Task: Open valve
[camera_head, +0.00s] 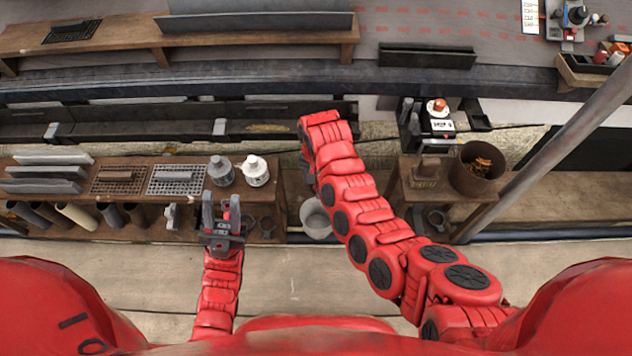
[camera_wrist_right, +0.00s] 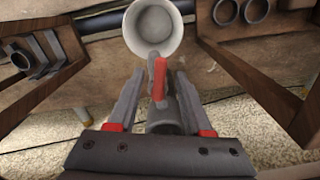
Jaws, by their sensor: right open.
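The valve shows in the right wrist view as a grey body with a red lever handle (camera_wrist_right: 159,80), above a short grey pipe (camera_wrist_right: 164,112). My right gripper (camera_wrist_right: 158,76) is open, with one finger on each side of the valve. I cannot tell whether either finger touches it. In the head view the valve is hidden, and my right arm covers most of that gripper. My left gripper (camera_head: 221,202) is open and empty, above the left workbench's front part in the head view, its two fingers apart.
A pale bucket (camera_head: 316,220) stands between the left workbench (camera_head: 130,205) and the right wooden stand (camera_head: 455,197); the right wrist view shows it beyond the valve (camera_wrist_right: 155,48). A rusty bin (camera_head: 477,178) is on the right stand.

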